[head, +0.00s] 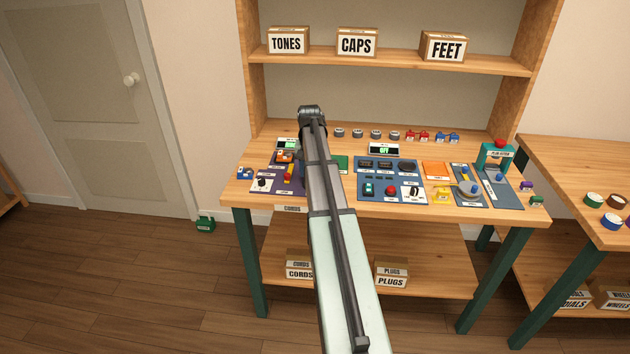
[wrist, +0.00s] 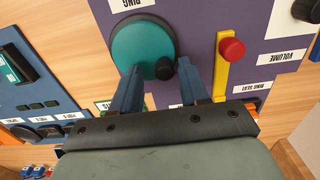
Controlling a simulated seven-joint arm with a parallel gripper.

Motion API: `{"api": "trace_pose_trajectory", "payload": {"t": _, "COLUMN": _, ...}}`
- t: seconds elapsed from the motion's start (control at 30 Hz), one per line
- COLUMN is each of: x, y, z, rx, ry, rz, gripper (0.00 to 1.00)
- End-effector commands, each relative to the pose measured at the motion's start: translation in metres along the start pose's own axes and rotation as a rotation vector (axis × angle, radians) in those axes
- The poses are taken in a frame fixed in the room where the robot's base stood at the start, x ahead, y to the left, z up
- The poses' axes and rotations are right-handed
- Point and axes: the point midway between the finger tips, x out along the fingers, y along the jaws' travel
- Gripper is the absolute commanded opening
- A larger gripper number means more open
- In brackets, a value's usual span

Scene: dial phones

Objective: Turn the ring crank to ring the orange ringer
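The ring crank (wrist: 140,48) is a teal disc with a dark round knob (wrist: 165,68) near its rim, on the purple panel in the wrist view. My gripper (wrist: 162,75) is open, with one blue finger on each side of the knob. The left finger overlaps the disc in the picture; a gap shows between the knob and the right finger. Contact with the left finger cannot be told. The orange ringer (head: 285,156) sits at the back of the purple panel in the head view. In the wrist view only an orange edge shows behind my gripper. My arm hides the crank in the head view.
A yellow lever with a red knob (wrist: 232,49) stands right of my right finger, by the "RING SEAT" label. A blue panel (head: 390,180) with several parts lies right of my arm. Boxes (head: 357,42) stand on the shelf above.

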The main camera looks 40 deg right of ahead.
Motion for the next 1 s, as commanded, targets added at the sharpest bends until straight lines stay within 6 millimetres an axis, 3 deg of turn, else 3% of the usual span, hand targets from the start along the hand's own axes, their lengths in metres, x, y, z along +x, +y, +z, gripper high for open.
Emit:
{"api": "trace_pose_trajectory", "payload": {"t": 0.27, "x": -0.005, "y": -0.001, "z": -0.001, "rx": -0.001, "ry": 0.001, "rz": -0.002, "gripper": 0.45}}
{"api": "trace_pose_trajectory", "payload": {"t": 1.0, "x": -0.053, "y": -0.001, "z": -0.001, "rx": -0.001, "ry": 0.001, "rz": -0.003, "gripper": 0.45}}
